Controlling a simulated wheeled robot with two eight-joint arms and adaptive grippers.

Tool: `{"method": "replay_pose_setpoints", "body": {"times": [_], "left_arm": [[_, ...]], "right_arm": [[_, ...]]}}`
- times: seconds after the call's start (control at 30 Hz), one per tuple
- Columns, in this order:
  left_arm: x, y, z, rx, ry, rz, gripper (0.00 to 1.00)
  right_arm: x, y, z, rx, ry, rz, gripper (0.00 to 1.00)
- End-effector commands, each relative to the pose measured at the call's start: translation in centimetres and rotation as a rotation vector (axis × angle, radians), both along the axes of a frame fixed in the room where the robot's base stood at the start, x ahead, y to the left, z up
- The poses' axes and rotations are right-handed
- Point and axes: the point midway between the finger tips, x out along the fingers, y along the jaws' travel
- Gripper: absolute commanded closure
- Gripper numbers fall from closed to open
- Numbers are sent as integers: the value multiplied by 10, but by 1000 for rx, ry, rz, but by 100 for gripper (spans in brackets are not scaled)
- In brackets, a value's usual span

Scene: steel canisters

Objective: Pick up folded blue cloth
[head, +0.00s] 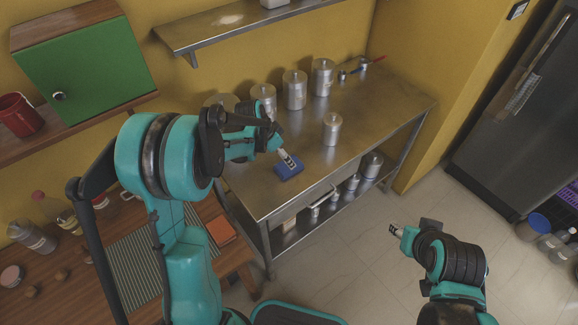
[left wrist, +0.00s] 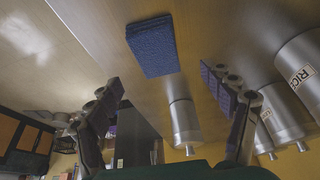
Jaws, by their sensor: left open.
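The folded blue cloth (head: 291,171) lies flat on the steel table (head: 350,155), near its front left edge. In the left wrist view the cloth (left wrist: 152,47) is a small thick rectangle, seen just beyond the fingertips and between them. My left gripper (head: 283,156) is above the cloth's back edge in the head view. In the left wrist view my left gripper (left wrist: 162,82) is open and empty, with its two fingers wide apart. My right gripper (head: 394,229) hangs over the floor, away from the table; its jaws are too small to read.
A steel canister (head: 332,129) stands right of the cloth. Several canisters (head: 295,90) line the table's back, one marked RICE in the wrist view (left wrist: 300,75). More canisters (head: 371,165) stand on the lower shelf. A wooden table (head: 60,300) with bottles is at left. The front right tabletop is clear.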

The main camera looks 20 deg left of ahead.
Motion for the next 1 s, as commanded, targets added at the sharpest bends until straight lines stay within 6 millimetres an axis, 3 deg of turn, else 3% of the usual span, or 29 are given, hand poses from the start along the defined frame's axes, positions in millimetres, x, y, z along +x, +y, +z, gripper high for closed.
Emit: {"method": "replay_pose_setpoints", "body": {"times": [0.5, 1.0], "left_arm": [[15, -19, -60, 1, 0, 0, 19], [16, -19, -61, 1, -1, 3, 19]], "right_arm": [[0, 0, -32, 0, 0, 0, 60], [0, 0, -32, 0, 0, 0, 60]]}}
